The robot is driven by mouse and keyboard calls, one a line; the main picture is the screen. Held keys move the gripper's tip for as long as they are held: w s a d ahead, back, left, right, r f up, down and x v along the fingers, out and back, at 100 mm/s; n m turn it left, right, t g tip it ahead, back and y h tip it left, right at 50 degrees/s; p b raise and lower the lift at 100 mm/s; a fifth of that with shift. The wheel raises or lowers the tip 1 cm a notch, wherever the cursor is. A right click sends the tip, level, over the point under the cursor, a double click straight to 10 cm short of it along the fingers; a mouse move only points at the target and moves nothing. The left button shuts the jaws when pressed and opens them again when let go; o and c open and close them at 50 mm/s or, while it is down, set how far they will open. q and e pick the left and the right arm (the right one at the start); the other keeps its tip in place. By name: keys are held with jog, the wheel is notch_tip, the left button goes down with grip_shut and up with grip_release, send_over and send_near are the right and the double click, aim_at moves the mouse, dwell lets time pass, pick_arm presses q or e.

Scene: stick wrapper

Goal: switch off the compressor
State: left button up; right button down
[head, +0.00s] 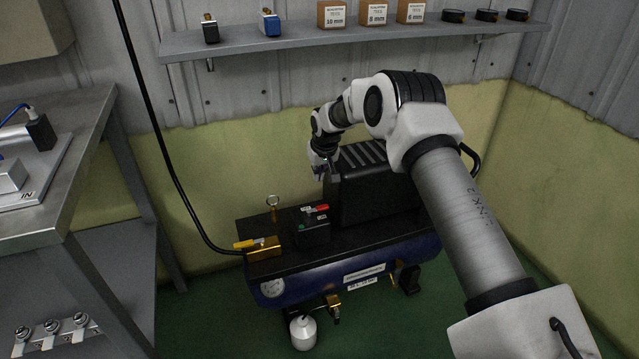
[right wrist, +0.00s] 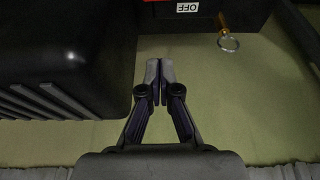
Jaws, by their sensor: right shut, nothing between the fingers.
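The compressor has a blue tank (head: 300,285) and a black ribbed motor cover (head: 370,190) on top. A black switch box (head: 312,236) with a red lever (head: 317,208) and a small green spot stands left of the cover. In the right wrist view, an OFF label (right wrist: 187,7) and part of the red piece show at the top edge. My right gripper (head: 322,174) is beside the upper left of the motor cover, above and behind the switch box, apart from the lever. Its fingers (right wrist: 159,65) are shut and empty. My left gripper is not in view.
A brass valve with a yellow handle (head: 244,244) joins a black hose at the tank's left. A ring pull (head: 272,201) stands behind the switch box; it also shows in the right wrist view (right wrist: 228,43). A metal bench (head: 85,130) is left; a wall shelf (head: 350,38) is above.

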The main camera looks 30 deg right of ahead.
aim_at(322, 208)
notch_tip(322, 208, down, 8)
jog(key=b, duration=0.3)
jog(key=shift+f, duration=0.1)
jog(key=shift+s+a, duration=0.2)
jog(key=shift+s, duration=0.4)
jog(key=shift+s+m+p, duration=0.1)
jog(key=shift+m+p, duration=0.2)
